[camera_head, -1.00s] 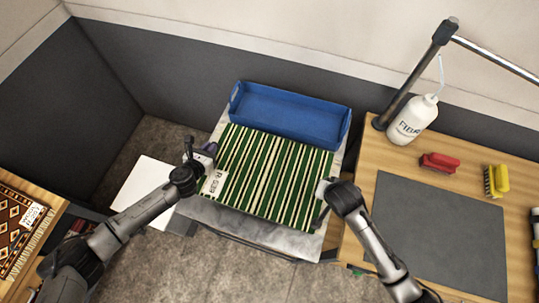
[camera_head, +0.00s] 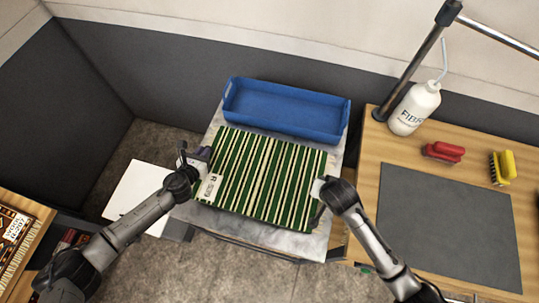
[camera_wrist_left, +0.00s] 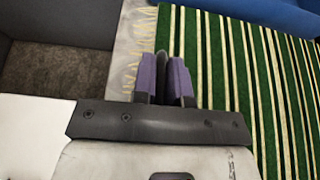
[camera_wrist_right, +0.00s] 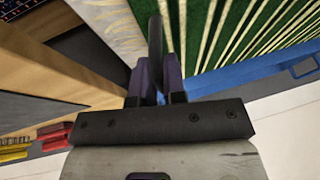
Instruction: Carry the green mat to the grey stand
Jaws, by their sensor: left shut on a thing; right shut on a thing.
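The green mat (camera_head: 262,178) with cream stripes and a white label lies flat, spread over the mottled grey stand (camera_head: 285,240). I cannot tell whether it touches the stand's top or is just above it. My left gripper (camera_head: 203,155) is shut on the mat's left edge; its purple fingers (camera_wrist_left: 166,75) pinch the edge in the left wrist view. My right gripper (camera_head: 319,188) is shut on the mat's right edge; its fingers (camera_wrist_right: 157,75) show at the edge in the right wrist view. The mat hides most of the stand's top.
A blue tray (camera_head: 285,128) stands on the stand's back part, behind the mat. To the right, a wooden bench holds a dark pad (camera_head: 445,225), a white bottle (camera_head: 415,108), a red brush (camera_head: 444,152) and a yellow brush (camera_head: 502,168). A white panel (camera_head: 138,190) is at left.

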